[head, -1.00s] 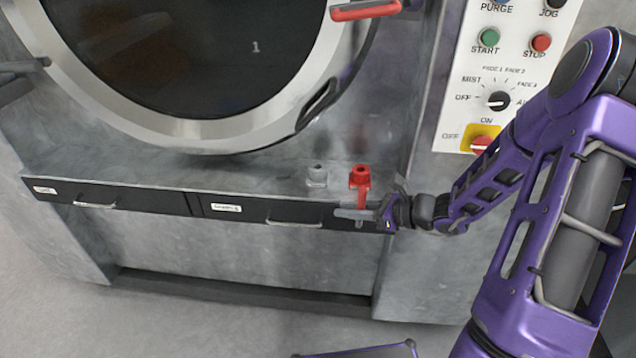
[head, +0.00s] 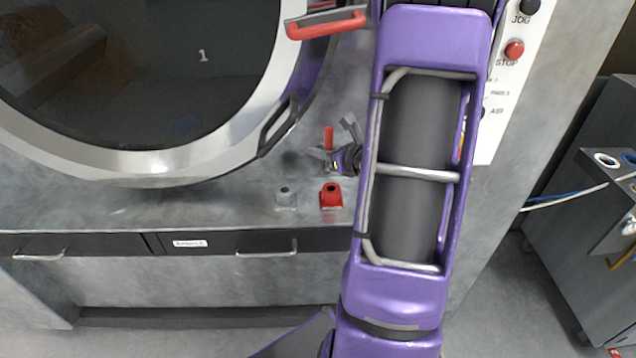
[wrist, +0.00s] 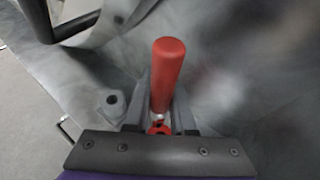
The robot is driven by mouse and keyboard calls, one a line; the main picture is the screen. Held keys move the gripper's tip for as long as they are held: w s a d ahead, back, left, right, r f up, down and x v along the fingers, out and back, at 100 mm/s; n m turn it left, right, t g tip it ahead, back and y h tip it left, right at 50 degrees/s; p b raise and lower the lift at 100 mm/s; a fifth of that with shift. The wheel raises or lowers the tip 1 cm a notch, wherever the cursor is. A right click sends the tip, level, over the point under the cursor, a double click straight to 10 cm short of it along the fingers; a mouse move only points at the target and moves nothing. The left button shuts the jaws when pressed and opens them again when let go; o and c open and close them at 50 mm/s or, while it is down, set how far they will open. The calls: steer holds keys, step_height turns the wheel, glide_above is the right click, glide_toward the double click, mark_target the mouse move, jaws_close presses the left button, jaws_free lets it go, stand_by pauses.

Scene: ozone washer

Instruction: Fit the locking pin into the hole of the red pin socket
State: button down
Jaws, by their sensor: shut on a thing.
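The locking pin has a red cylindrical handle (head: 328,138). My gripper (head: 330,155) is shut on it and holds it roughly upright above the ledge. In the wrist view the red handle (wrist: 167,75) stands between my grey fingers (wrist: 160,108). The pin's lower end is hidden. The red pin socket (head: 331,196) sits on the ledge, below the gripper in the head view and apart from it. In the wrist view part of the red socket (wrist: 159,128) shows beneath the fingers. Its hole is hard to make out.
A similar grey socket (head: 286,198) stands on the ledge just left of the red one. The round washer door (head: 150,165) with a red-handled latch (head: 326,25) is behind. Drawers with handles (head: 267,253) run below the ledge. A control panel (head: 505,90) is at right.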

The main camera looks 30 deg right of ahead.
mark_target(326, 163)
steer(key=shift+m, duration=0.3)
steer(key=f, duration=0.2)
steer(key=d+f, duration=0.1)
steer(key=f, duration=0.1)
steer(key=shift+s+d+f+b, duration=0.1)
steer(key=shift+b, duration=0.25)
steer(key=shift+f, duration=2.55)
steer(key=shift+b, duration=0.3)
steer(key=shift+f, duration=0.15)
steer(key=c, duration=0.8)
jaws_free()
steer(key=shift+o, duration=0.2)
